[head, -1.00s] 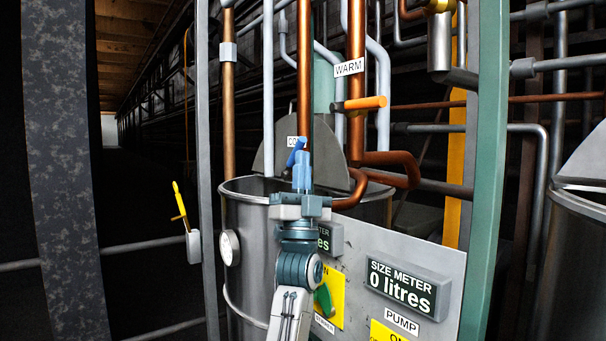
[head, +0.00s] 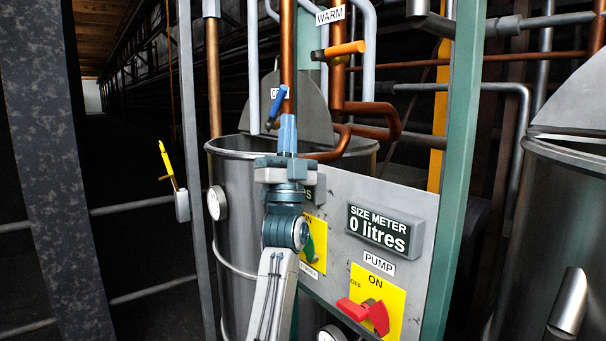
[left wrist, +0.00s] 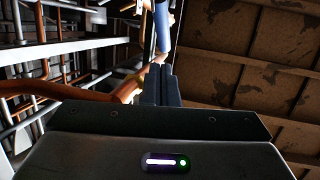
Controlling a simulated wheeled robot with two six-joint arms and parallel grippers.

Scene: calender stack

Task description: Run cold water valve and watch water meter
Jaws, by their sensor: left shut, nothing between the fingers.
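The cold water valve has a blue handle (head: 277,107) on a copper pipe, with its label partly covered behind it. My left gripper (head: 288,135) is shut and empty, pointing up just below and right of the handle. I cannot tell if they touch. In the left wrist view the shut fingers (left wrist: 161,84) point up, with the blue handle (left wrist: 163,25) beyond their tips. My right gripper is not in view.
An orange warm valve handle (head: 343,50) sits above right. The size meter (head: 385,231) reads 0 litres. Below it is a red pump switch (head: 366,312). A green switch (head: 309,248) is partly behind my arm. A green post (head: 458,170) stands at right, a metal tank (head: 236,260) behind.

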